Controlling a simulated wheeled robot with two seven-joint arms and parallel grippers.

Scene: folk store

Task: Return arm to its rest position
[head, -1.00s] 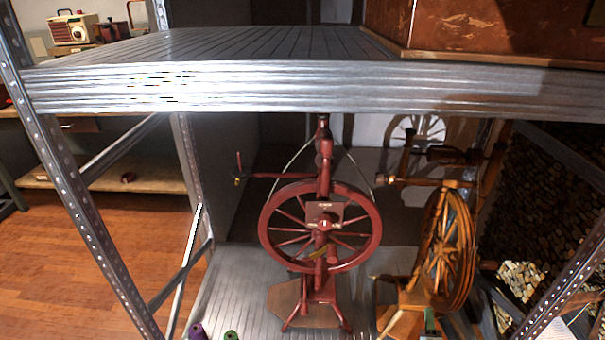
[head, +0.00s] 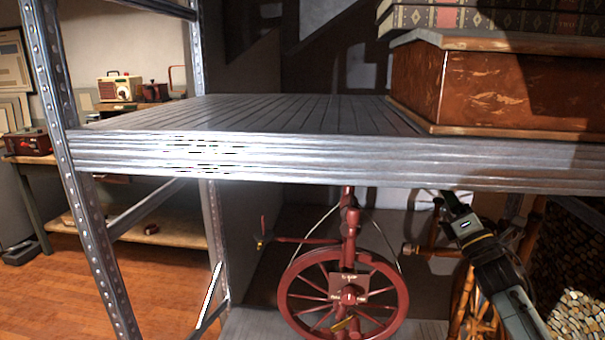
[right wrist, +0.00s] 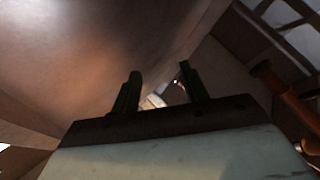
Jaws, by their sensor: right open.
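My right arm (head: 490,262) shows in the head view at the lower right, reaching up in front of the lower shelf bay, with its upper end close below the metal shelf's front edge. In the right wrist view my right gripper (right wrist: 160,90) has its two dark fingers apart, with nothing between them. My left gripper is not in the head view.
The metal shelf (head: 250,155) crosses the view just above my right arm. A brown box (head: 500,85) with books on top stands on it. Below stand a red spinning wheel (head: 345,295) and a wooden one (head: 475,310). Floor (head: 60,285) at left is clear.

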